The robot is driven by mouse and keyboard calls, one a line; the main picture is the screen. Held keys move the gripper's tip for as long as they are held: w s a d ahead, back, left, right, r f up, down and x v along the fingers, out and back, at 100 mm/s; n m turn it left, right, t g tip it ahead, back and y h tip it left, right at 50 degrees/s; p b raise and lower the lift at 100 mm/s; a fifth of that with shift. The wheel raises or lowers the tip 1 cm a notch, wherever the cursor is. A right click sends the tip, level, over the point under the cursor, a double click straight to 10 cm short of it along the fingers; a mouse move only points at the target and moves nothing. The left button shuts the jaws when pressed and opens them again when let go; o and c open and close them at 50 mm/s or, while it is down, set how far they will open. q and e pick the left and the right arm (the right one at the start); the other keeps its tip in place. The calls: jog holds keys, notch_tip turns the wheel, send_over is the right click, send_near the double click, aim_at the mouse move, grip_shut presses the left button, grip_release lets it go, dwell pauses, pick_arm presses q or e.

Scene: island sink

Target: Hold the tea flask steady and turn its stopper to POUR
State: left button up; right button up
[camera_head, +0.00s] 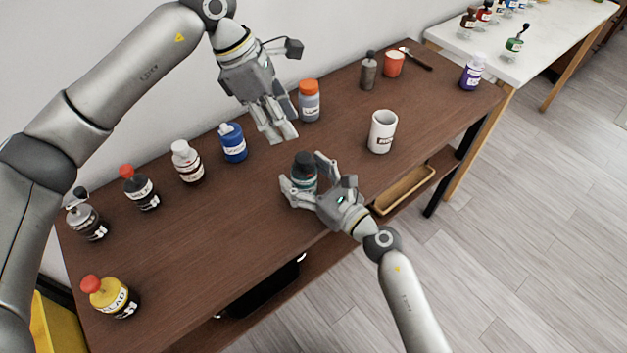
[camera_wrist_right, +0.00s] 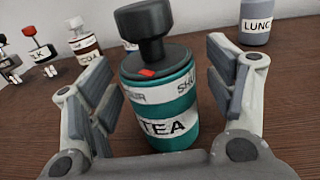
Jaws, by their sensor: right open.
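The tea flask (camera_head: 301,178) is teal with a black stopper (camera_head: 304,160) and stands upright near the table's front edge. In the right wrist view the flask (camera_wrist_right: 165,112) shows a TEA label, and its stopper (camera_wrist_right: 145,33) has a red mark on its collar. Below the collar, a band has partly readable words at left and right; the right one starts with "SHU". My right gripper (camera_head: 308,173) is open, its fingers on either side of the flask, with gaps showing. My left gripper (camera_head: 283,136) is empty, above and behind the flask; its finger opening is unclear.
A white mug (camera_head: 382,132) stands to the right of the flask. An orange-capped jar (camera_head: 309,101), a blue bottle (camera_head: 232,143) and several other bottles line the back and left. A yellow bottle (camera_head: 111,297) stands front left. Bare tabletop lies left of the flask.

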aim_at(303, 157)
jog(key=c, duration=1.2)
dwell(0.5)
pick_arm(q)
jog(key=o, duration=0.4)
jog(key=shift+d+r, duration=0.15)
jog(key=shift+c, duration=0.2)
jog(key=d+n+y, duration=0.1)
jog(key=d+r+n+y, duration=0.1)
jog(key=d+n+y, duration=0.1)
jog(key=shift+d+r, duration=0.15)
jog(key=shift+r, duration=0.25)
jog(key=shift+n+y, duration=0.5)
jog(key=shift+n, duration=0.3)
jog(key=f, duration=1.1)
jog(key=shift+d+f, duration=0.15)
jog(key=shift+d, duration=0.05)
